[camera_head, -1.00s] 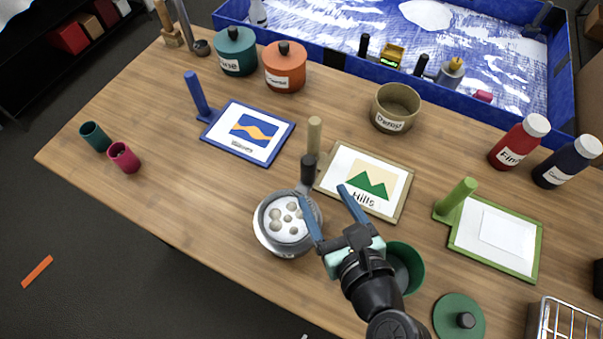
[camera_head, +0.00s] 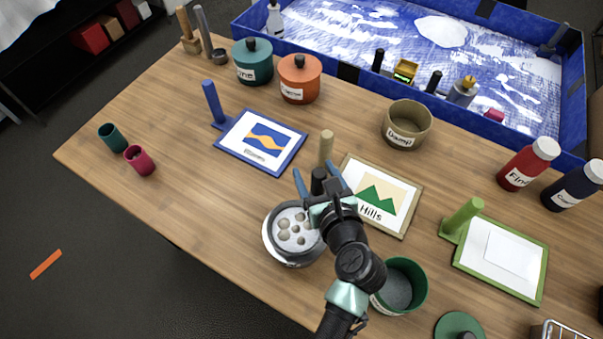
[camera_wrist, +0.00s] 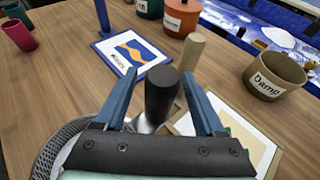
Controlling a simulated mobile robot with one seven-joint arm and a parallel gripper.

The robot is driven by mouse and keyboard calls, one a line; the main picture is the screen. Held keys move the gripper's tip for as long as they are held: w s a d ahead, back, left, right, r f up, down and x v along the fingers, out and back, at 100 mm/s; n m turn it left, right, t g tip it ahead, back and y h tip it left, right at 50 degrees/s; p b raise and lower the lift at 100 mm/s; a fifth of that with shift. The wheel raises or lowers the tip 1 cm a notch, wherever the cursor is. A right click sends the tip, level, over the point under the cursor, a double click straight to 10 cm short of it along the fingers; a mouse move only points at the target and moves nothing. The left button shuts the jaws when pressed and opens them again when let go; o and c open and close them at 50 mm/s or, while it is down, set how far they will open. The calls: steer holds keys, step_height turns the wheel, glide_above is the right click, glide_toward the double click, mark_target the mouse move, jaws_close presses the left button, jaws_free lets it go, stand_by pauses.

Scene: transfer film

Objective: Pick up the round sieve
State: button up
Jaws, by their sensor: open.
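The round sieve (camera_head: 268,243) is on the table at lower centre, with a grey rim and several pale round lumps in its bowl. I cannot tell whether it sits on another vessel. Its upright black handle (camera_head: 318,182) rises at the bowl's upper right. The mesh of the sieve (camera_wrist: 47,158) shows at lower left in the wrist view, partly hidden by my gripper. My gripper (camera_head: 315,169) is open, with its two blue fingers on either side of the handle. In the wrist view the handle (camera_wrist: 161,92) stands between the fingers, with gaps on both sides.
The hills picture frame (camera_head: 402,228) with a wooden handle (camera_head: 326,147) lies close on the right. A green pot (camera_head: 421,290) stands under my arm. The blue picture frame (camera_head: 226,150) is behind left. Bare table lies to the left of the sieve.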

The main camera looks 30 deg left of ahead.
steer(key=shift+w+a+f, duration=0.15)
steer(key=shift+w+a, duration=0.05)
steer(key=shift+w, duration=0.05)
steer(key=shift+c, duration=0.3)
jaws_close()
step_height(320, 180, up, 8)
steer(key=shift+f, duration=0.15)
stand_by(0.9)
